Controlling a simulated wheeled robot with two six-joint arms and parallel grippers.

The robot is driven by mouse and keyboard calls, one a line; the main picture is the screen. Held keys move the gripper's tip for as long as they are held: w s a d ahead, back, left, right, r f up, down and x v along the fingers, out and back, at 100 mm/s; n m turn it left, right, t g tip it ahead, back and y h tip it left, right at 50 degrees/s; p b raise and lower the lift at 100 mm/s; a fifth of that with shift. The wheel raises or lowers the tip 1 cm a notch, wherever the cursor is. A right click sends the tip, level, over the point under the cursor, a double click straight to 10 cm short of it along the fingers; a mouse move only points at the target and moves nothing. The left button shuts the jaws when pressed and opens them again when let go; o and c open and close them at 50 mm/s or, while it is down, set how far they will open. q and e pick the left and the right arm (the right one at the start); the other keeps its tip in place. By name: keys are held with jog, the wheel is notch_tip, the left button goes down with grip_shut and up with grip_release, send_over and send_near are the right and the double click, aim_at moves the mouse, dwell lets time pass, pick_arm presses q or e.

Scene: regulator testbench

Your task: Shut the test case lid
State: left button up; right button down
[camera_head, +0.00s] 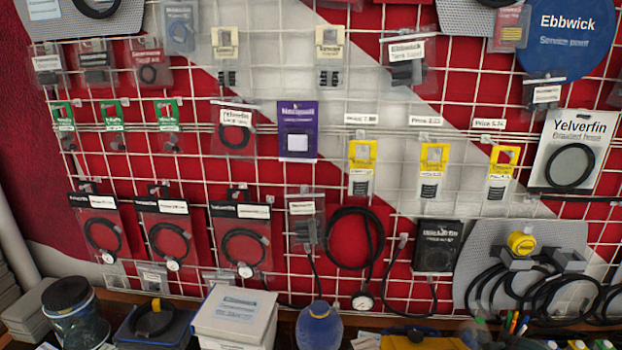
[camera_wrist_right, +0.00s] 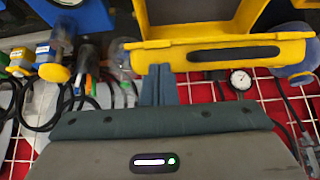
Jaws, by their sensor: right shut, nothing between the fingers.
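The yellow test case (camera_wrist_right: 205,60) fills the upper middle of the right wrist view. A yellow band with a long black handle-like strip (camera_wrist_right: 235,54) runs across it, and a yellow-edged brownish panel (camera_wrist_right: 190,14) shows behind. I cannot tell how far the lid stands open. In the head view only a yellow part of the case (camera_head: 428,342) shows at the bottom edge; the rest is cut off. My right gripper (camera_wrist_right: 160,72) is shut and empty, its fingertips close to the yellow band; contact cannot be told. My left gripper is not in view.
A white box (camera_head: 235,318), blue bottle (camera_head: 319,328) and dark-lidded jar (camera_head: 75,315) line the front left. A red wall with a white grid (camera_head: 300,185) carries hoses, packets and a gauge (camera_wrist_right: 240,80). Blue and yellow parts (camera_wrist_right: 55,70) sit left in the wrist view.

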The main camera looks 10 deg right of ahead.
notch_tip(320, 180, up, 6)
jog(key=s, duration=0.1)
jog(key=shift+s+a, duration=0.15)
jog(key=shift+a, duration=0.05)
dwell(0.7)
jog(key=shift+r, duration=0.1)
dwell(0.4)
